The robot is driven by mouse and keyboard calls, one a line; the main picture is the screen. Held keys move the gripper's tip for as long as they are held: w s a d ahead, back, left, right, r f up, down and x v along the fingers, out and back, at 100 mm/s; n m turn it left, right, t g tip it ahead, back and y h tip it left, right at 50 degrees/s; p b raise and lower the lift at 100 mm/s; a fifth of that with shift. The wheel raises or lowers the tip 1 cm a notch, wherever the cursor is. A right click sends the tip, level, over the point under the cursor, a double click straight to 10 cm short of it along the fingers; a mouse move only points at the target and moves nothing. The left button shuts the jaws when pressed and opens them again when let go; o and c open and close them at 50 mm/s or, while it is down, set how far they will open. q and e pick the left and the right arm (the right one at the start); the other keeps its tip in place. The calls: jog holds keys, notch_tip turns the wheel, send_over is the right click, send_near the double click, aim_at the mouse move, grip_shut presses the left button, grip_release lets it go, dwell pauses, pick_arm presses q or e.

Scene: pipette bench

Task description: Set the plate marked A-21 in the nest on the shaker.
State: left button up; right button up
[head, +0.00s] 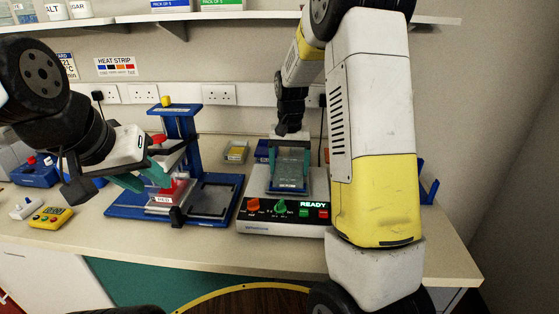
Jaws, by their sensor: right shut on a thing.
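The shaker (281,228) stands right of the bench's middle, with a READY display and orange, green and red controls on its front. My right gripper (289,170) comes down over the shaker's top and is shut on a clear plate (290,180) with a small label on its near edge. The label is too small to read. The plate is at the nest area; I cannot tell whether it touches the nest. My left gripper (152,180) is at the blue stand, close to a red trough (168,196) marked MED; its jaw opening is unclear.
The blue stand (222,200) with a grey plate bed is left of the shaker. A yellow device (51,217) lies at the left.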

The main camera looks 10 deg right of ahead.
jog(key=shift+f, duration=0.15)
jog(key=o, duration=1.3)
jog(key=shift+f, duration=0.1)
jog(key=shift+o, duration=0.2)
notch_tip(320, 180, up, 13)
jog(key=s+a+r+n+t+y, duration=0.1)
jog(key=s+r+n+t, duration=0.1)
jog(key=s, duration=1)
jog(key=s+a+r+n+t+y, duration=0.1)
jog(key=s+t, duration=0.3)
jog(key=s, duration=0.8)
jog(key=shift+s+r+n, duration=0.15)
jog(key=shift+r+n, duration=0.25)
jog(key=shift+r, duration=0.05)
jog(key=shift+a, duration=0.1)
